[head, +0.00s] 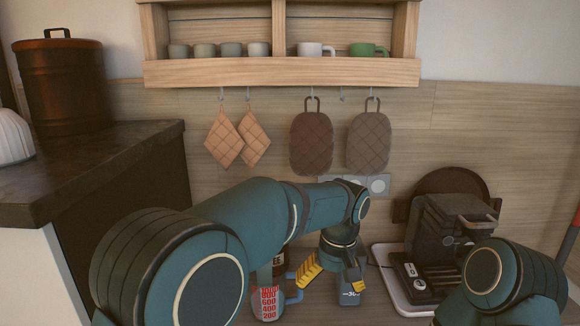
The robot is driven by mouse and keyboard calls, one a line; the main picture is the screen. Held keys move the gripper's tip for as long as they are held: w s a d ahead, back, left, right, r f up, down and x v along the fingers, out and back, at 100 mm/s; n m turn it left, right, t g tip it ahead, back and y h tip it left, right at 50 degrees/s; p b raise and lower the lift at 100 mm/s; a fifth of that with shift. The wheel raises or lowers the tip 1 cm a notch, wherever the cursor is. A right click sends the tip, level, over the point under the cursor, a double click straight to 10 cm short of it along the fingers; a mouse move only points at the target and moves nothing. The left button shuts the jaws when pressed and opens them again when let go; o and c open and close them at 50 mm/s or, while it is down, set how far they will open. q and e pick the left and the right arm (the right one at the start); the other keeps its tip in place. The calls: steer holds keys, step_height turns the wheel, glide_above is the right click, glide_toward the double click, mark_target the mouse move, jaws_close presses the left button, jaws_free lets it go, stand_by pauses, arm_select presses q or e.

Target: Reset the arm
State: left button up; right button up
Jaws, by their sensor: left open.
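My left arm (265,212) reaches in from the lower left and bends down at the wrist over the counter. My left gripper (331,282) points down with its yellow-padded fingers spread apart. It is open, and I see nothing held between the fingers. A measuring cup with red markings (268,302) stands just left of the gripper, partly hidden by my arm. A grey-blue container with pale markings (350,297) is at the right finger, partly covered by it; I cannot tell whether they touch. Part of my right arm (500,280) shows at the lower right; its gripper is out of view.
A dark coffee machine (450,235) on a white tray (388,272) stands right of the gripper. A wooden shelf (280,73) with cups hangs above, with pot holders (311,143) on hooks. A dark counter (95,165) with a brown canister (65,85) is at left.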

arm_select(q)
steer(key=a+f+h, duration=0.1)
steer(key=a+f, duration=0.2)
steer(key=f, duration=0.4)
steer(key=s+a+f+h, duration=0.1)
steer(key=a+f, duration=0.2)
steer(key=f, duration=0.4)
steer(key=a+f+h, duration=0.1)
steer(key=a+f, duration=0.2)
steer(key=f, duration=0.4)
steer(key=s+a+f+n+h, duration=0.1)
steer(key=s+a+f, duration=0.3)
steer(key=s+f, duration=0.2)
steer(key=s+a+f+n+t+h, duration=0.1)
steer(key=s+a+f, duration=0.4)
steer(key=s, duration=0.5)
steer(key=shift+s+a+f+t, duration=0.3)
steer(key=shift+s+f, duration=0.05)
steer(key=shift+f, duration=0.2)
